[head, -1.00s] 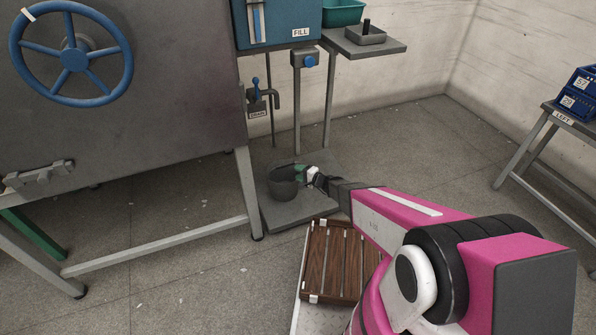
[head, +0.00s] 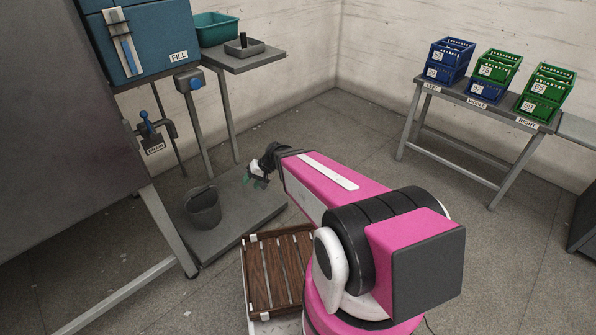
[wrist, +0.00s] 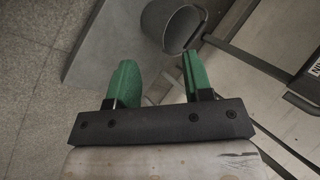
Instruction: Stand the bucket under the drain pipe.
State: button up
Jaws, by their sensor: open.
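The dark grey bucket (head: 203,207) stands upright on the low grey platform (head: 240,215) on the floor. The drain pipe (head: 170,129), with a blue valve handle and a DRAIN label, is above and to the left of the bucket in the head view. My gripper (head: 257,178) is open and empty, to the right of the bucket and apart from it. In the wrist view the green fingers (wrist: 155,85) are spread with nothing between them, and the bucket (wrist: 172,24) shows beyond them at the top.
A machine leg (head: 168,228) stands close to the bucket's left. A bench (head: 470,98) with blue and green bins is at the right. The floor between is clear.

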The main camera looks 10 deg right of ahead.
jog(key=s+d+r+h, duration=0.3)
jog(key=d+r+h, duration=0.1)
jog(key=d, duration=0.4)
jog(key=s+d+r+h, duration=0.3)
jog(key=s+d+r, duration=0.1)
jog(key=d, duration=0.5)
jog(key=shift+d+r+h, duration=0.25)
jog(key=shift+r+h, duration=0.15)
jog(key=shift+r, duration=0.05)
jog(key=shift+a, duration=0.1)
